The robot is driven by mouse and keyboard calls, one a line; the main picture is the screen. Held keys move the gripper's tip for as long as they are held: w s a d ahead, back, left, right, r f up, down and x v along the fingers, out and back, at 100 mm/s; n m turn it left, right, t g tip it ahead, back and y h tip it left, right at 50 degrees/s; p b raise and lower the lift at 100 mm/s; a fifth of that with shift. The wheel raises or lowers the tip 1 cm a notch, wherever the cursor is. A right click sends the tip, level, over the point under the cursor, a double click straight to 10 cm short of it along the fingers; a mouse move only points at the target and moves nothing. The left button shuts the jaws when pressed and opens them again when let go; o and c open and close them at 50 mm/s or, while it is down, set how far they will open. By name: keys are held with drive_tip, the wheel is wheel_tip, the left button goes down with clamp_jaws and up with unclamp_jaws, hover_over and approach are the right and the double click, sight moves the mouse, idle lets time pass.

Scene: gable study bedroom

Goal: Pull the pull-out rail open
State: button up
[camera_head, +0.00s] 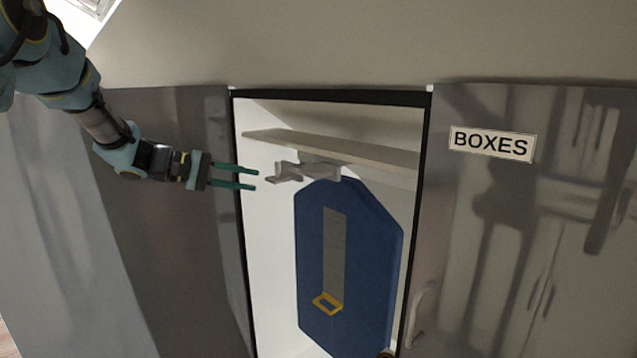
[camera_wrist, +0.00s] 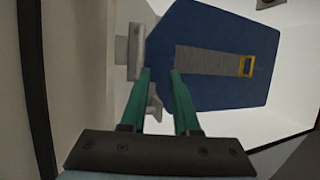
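The pull-out rail (camera_head: 305,171) is a light grey piece under the shelf inside the open cupboard in the head view. It also shows in the wrist view (camera_wrist: 134,50), beyond and to the left of my fingers. My gripper (camera_head: 256,180) has two green fingers and is at the cupboard's left edge, just left of the rail's front end. In the wrist view my gripper (camera_wrist: 160,72) has its fingers apart with a gap between them. Nothing is held, and the fingers appear apart from the rail, though the exact distance is unclear.
A blue panel-shaped bag (camera_head: 370,240) with a grey strap and yellow buckle hangs below the rail. A shelf (camera_head: 370,151) runs above it. The cupboard's dark frame (camera_head: 238,200) borders the opening. A BOXES sign (camera_head: 492,144) is on the grey panel at right.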

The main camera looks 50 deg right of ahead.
drive_tip(key=h, duration=0.1)
approach(299, 173)
drive_tip(key=shift+g, duration=0.3)
drive_tip(key=p+x, duration=0.3)
drive_tip(key=x, duration=0.6)
drive_tip(key=shift+d+r, duration=0.1)
drive_tip(key=shift+p+x, duration=0.4)
drive_tip(key=shift+x, duration=0.4)
clamp_jaws()
drive_tip(key=shift+w, duration=0.1)
